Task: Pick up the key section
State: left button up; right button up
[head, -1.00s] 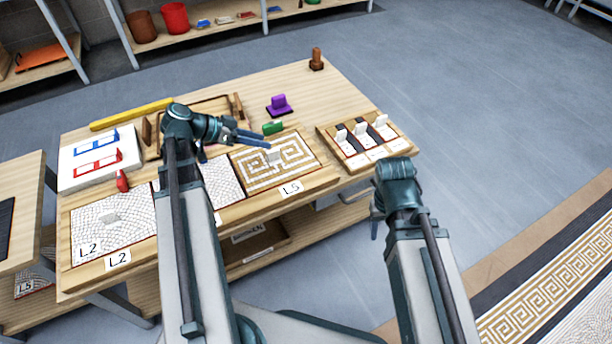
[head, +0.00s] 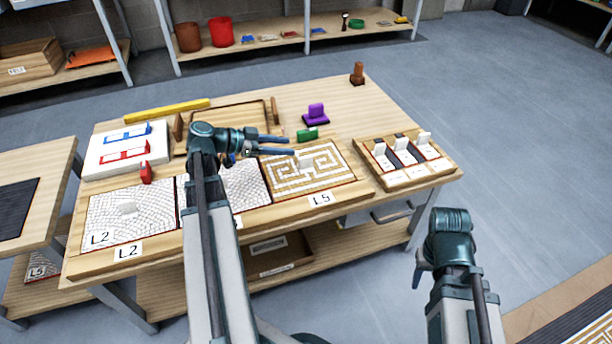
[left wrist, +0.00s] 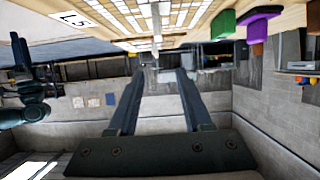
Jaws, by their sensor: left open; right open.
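The key section, a panel with a gold-and-white Greek key pattern (head: 335,174), lies on the table behind the L5 label (head: 321,199). A pale upright grip (head: 305,161) stands on it. My left gripper (head: 290,146) is open and empty, its fingers reaching right toward the far left part of this panel. In the left wrist view the picture is upside down; the open fingers (left wrist: 160,74) point toward the panel (left wrist: 180,15) and its pale grip (left wrist: 154,20), with nothing between them. My right gripper (head: 418,272) is low in front of the table, partly hidden by its own wrist.
White mosaic panels (head: 112,217) lie to the left, one marked L2. A purple-handled block (head: 316,113) and a green block (head: 307,135) stand behind the key panel. A tray with pale grips (head: 408,180) is to the right. The table's back right is mostly clear.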

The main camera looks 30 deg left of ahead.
aim_at(303, 157)
pick_arm(q)
notch_tip(303, 157, down, 5)
jog(key=b, duration=0.3)
jog(key=shift+r, duration=0.15)
jog(key=shift+w+d+b, duration=0.3)
jog(key=shift+w+d, duration=0.15)
jog(key=shift+w, duration=0.05)
jog(key=shift+w+d, duration=0.3)
jog(key=shift+w, duration=0.1)
jog(key=b+x, duration=0.2)
jog(key=x, duration=0.3)
grip_shut()
dwell(0.4)
